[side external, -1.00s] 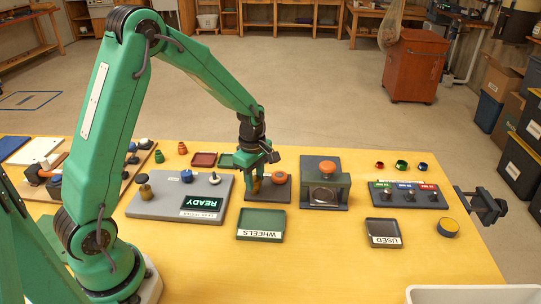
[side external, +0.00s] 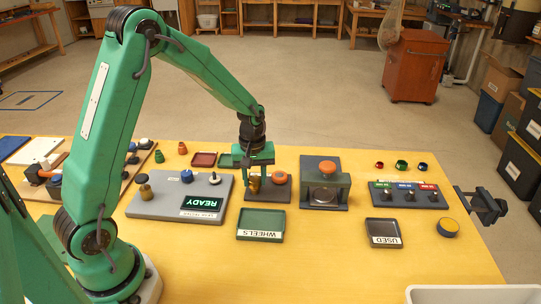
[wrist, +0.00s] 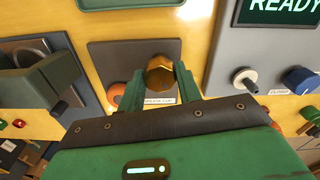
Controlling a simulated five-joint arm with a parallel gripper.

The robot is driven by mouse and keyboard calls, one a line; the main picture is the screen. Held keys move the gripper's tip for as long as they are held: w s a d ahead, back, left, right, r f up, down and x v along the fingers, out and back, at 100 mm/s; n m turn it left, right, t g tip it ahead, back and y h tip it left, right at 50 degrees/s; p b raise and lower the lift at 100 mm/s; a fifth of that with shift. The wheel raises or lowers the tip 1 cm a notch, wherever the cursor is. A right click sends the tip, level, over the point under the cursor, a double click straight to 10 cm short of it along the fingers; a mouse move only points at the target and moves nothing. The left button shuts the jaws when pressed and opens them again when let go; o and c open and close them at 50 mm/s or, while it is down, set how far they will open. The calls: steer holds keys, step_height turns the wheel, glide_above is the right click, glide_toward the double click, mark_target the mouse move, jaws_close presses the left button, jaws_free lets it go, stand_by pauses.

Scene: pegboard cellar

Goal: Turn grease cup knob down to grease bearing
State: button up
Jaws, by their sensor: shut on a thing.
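The grease cup knob is a brass hexagonal cap, seen in the wrist view (wrist: 160,72) and partly hidden in the side view (side external: 253,186). It stands on a dark grey base plate (side external: 270,198) on the yellow table. My gripper (side external: 254,182) is over the plate, pointing down. Its two green fingers lie on either side of the knob and are shut on it. In the wrist view a white label, partly covered, lies on the plate by the knob. An orange round part (side external: 280,178) sits on the plate beside the gripper.
A grey panel (side external: 165,205) with a READY display stands to the left. A dark press-like fixture (side external: 341,187) with an orange knob stands close on the right. A green WHEELS tray (side external: 261,225) lies in front.

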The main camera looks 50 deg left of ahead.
steer(key=m, duration=0.7)
steer(key=shift+a, duration=0.15)
steer(key=m, duration=0.7)
steer(key=shift+m, duration=0.3)
steer(key=m, duration=0.4)
steer(key=shift+m, duration=2.5)
steer(key=shift+w, duration=0.1)
steer(key=o, duration=1)
steer(key=shift+r, duration=0.1)
